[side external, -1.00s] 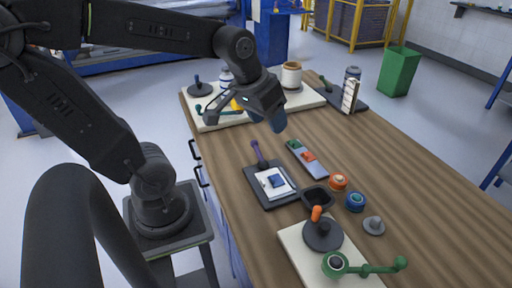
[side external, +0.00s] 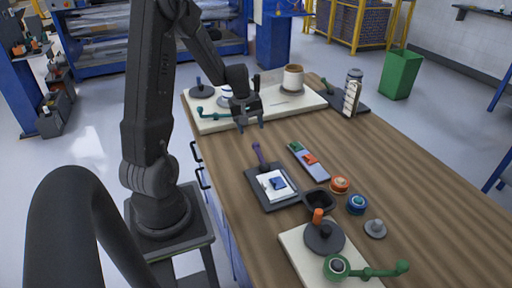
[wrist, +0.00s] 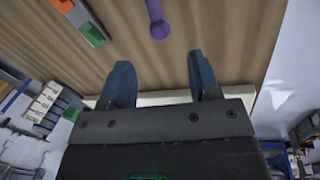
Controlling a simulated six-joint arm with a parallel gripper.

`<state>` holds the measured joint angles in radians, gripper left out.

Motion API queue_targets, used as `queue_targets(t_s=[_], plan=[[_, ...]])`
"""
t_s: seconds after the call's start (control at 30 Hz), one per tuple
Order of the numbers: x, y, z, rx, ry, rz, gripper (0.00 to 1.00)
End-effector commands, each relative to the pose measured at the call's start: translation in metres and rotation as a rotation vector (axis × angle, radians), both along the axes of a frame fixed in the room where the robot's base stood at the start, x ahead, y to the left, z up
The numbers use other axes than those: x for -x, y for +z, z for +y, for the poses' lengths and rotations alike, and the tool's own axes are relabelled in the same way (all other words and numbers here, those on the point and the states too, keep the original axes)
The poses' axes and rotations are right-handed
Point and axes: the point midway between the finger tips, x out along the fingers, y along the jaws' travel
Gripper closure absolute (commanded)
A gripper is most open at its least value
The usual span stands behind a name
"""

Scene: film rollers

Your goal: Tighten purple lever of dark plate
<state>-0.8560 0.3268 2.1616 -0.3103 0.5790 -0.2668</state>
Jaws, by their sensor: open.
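The dark plate (side external: 262,202) lies on the wooden table in the side view, with a white sheet and a blue block on it. The purple lever (side external: 259,153) stands up at its far edge, tilted away from the plate. In the wrist view the purple lever's rounded end (wrist: 160,28) shows at the top, ahead of the fingers. My gripper (side external: 250,127) is open and empty, above the table just beyond the lever. Its two blue fingers (wrist: 162,82) are spread apart, with bare wood between them. The dark plate itself is out of the wrist view.
A grey strip (side external: 308,163) with coloured blocks lies right of the lever. A black tray (side external: 318,203), an orange roller (side external: 339,184) and a blue roller (side external: 356,203) sit nearer. Cream boards (side external: 215,126) hold parts at the far left and near end.

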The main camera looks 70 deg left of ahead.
Motion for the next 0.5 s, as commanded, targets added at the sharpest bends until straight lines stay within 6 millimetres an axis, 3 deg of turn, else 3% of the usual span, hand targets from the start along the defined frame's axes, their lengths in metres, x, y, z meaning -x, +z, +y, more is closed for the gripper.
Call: queue_targets(t_s=[0.2, 0.5], plan=[[-0.008, -0.047, -0.003, 0.004, -0.002, 0.005, 0.44], [-0.017, -0.086, -0.004, 0.001, -0.002, 0.001, 0.44]])
